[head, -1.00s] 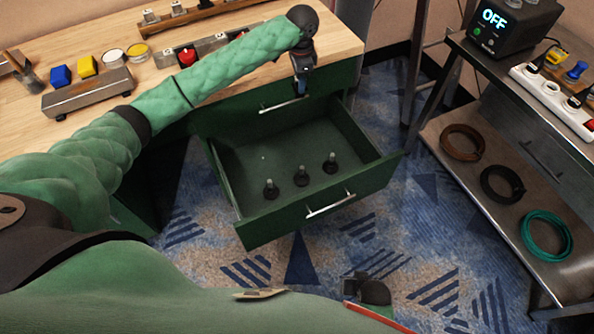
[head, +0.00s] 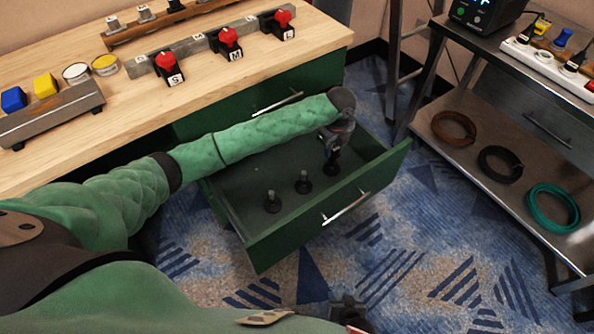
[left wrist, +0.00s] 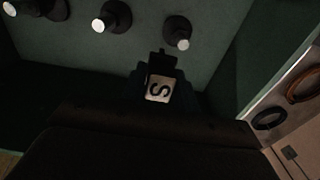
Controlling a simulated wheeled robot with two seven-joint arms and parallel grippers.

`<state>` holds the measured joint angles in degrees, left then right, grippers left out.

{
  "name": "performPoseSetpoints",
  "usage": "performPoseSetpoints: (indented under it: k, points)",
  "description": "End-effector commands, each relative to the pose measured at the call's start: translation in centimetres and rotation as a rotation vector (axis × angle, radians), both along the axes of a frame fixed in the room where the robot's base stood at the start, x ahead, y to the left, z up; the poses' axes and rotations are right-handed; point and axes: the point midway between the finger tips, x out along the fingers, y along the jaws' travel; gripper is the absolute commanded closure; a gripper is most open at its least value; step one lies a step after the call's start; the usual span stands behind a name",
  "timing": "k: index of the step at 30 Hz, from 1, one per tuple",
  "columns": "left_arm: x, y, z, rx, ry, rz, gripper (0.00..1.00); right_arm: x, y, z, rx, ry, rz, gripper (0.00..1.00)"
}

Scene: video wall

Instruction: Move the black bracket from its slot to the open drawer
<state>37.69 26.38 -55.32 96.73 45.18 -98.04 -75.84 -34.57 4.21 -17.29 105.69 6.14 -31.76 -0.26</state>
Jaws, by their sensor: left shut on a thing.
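My left gripper (head: 333,140) is over the right end of the open green drawer (head: 315,222), pointing down. In the head view the bracket is hard to tell from the gripper. Three dark pegs with pale tops stand in the drawer: left peg (head: 272,203), middle peg (head: 303,183), right peg (head: 332,169). The bracket is close to the right peg; contact cannot be told. My right gripper (head: 348,312) is at the bottom edge, its jaws unclear.
Red-topped pieces (head: 229,42) stand on a grey rail on the wooden bench (head: 190,100). Yellow (head: 46,85) and blue (head: 13,99) blocks sit on another rack. A metal cart (head: 470,170) with cable coils stands right. Carpet is clear before the drawer.

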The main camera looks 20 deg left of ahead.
Motion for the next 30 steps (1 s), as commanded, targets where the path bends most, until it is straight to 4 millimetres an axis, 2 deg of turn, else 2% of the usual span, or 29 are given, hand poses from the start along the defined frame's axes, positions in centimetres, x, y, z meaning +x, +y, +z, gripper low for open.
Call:
performPoseSetpoints:
  k: [9, 16, 20, 25, 30]
  points:
    - [-0.1, 6.0, -3.5, 0.003, 0.002, 0.005, 0.98, 0.0, 0.0, 0.0, 0.0, 0.001, 0.0, 0.64]
    - [-0.1, 9.7, -5.6, 0.002, 0.001, 0.005, 0.98, 0.0, 0.0, -0.1, 0.0, 0.001, 0.0, 0.64]
    - [-0.1, 10.6, -6.2, 0.001, 0.001, 0.004, 0.98, 0.0, 0.0, 0.0, 0.0, 0.0, 0.0, 0.64]
    - [-0.2, 10.8, -7.0, 0.0, 0.002, 0.004, 0.98, 0.0, 0.1, 0.0, 0.002, -0.001, 0.0, 0.64]
    - [-0.2, 10.8, -9.2, 0.001, 0.002, 0.004, 0.98, 0.0, 0.1, -0.2, 0.001, 0.0, 0.0, 0.64]
